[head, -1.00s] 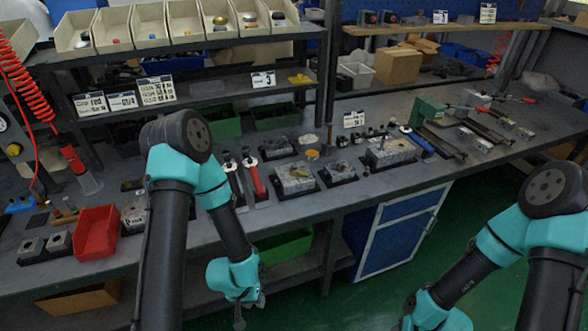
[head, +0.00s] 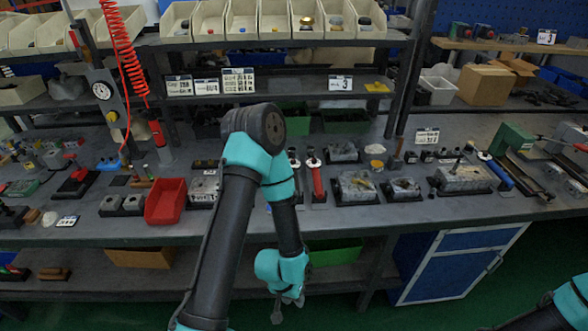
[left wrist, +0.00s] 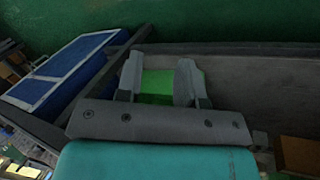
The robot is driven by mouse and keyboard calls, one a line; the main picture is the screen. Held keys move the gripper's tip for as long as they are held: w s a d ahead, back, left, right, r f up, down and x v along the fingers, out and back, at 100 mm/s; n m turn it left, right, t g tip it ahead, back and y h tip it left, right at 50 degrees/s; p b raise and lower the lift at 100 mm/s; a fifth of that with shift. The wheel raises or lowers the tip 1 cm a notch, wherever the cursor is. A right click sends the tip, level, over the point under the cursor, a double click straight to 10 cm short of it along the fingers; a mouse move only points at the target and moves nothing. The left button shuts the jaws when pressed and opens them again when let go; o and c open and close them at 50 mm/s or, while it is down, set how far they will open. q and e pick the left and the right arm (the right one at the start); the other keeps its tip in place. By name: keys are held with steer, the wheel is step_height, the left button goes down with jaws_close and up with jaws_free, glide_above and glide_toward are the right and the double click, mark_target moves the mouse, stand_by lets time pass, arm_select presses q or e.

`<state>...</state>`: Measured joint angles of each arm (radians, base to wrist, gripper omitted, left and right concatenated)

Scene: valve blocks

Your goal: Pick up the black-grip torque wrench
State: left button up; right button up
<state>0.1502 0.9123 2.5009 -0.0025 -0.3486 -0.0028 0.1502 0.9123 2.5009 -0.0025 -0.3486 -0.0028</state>
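The black-grip torque wrench (head: 296,176) lies on the workbench, partly hidden behind my left arm. A red-grip wrench (head: 317,180) lies just right of it. My left gripper (head: 287,308) hangs below and in front of the bench edge, pointing down, apart from both wrenches. In the left wrist view its two fingers (left wrist: 160,82) are spread with a gap between them and nothing held. The wrenches do not show in that view. Part of my right arm shows at the lower right corner of the head view; its gripper is out of frame.
A red bin (head: 166,203) stands left of my left arm. Metal valve blocks (head: 355,187) on black bases and a blue-handled tool (head: 498,174) lie to the right. A shelf with cream bins (head: 240,18) stands behind. A blue cabinet (head: 455,262) is under the bench.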

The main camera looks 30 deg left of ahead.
arm_select(q)
steer(key=shift+o, duration=0.2)
steer(key=o, duration=0.5)
steer(key=shift+c, duration=0.2)
